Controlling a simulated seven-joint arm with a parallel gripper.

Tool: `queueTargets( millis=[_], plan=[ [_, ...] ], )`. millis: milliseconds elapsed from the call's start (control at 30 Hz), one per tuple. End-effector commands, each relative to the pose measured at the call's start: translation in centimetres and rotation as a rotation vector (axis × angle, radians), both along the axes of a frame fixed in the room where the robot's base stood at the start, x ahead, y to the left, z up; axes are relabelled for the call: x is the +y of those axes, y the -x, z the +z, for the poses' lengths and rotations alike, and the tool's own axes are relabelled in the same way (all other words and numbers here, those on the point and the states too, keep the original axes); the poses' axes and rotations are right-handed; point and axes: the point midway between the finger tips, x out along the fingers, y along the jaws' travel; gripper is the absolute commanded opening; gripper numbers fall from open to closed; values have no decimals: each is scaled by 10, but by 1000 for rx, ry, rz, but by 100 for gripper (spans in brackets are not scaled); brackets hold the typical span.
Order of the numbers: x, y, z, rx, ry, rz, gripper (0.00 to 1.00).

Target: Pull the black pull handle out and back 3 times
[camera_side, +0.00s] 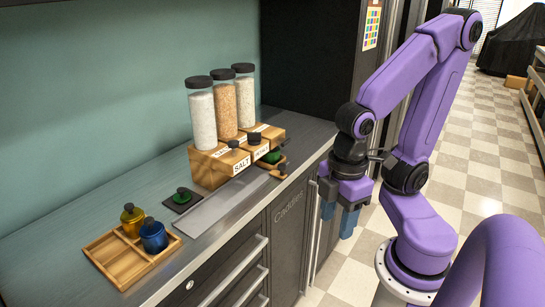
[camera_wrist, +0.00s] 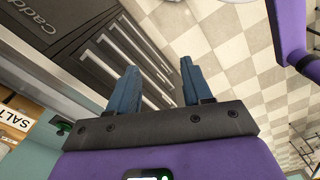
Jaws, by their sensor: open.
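A wooden dispenser (camera_side: 208,168) stands on the counter with three tall jars on top. Small black knobs show on it: one above the SALT label (camera_side: 233,144), a second beside it (camera_side: 255,141), and a third on a small wooden piece (camera_side: 281,169) at its right front. I cannot tell which of them is the pull handle. My gripper (camera_side: 338,214) hangs past the counter's front edge, right of the dispenser and clear of it. Its blue fingers are apart and empty, also in the wrist view (camera_wrist: 158,74). The SALT label (camera_wrist: 14,118) shows there at the left edge.
A wooden tray (camera_side: 103,262) at front left holds a yellow and a blue lidded pot (camera_side: 153,236). A green-knobbed item lies on a dark square (camera_side: 182,199); another green item (camera_side: 272,156) is by the dispenser. A bare grey strip (camera_side: 222,207) runs along the counter.

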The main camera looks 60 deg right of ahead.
Motion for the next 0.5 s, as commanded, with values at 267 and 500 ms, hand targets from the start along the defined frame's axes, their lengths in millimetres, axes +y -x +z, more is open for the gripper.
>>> queueTargets(
  millis=[267,500],
  plan=[
    [-12,-7,-9,91,59,-224,40],
    [-38,-16,-26,358,191,-824,40]
  ],
)
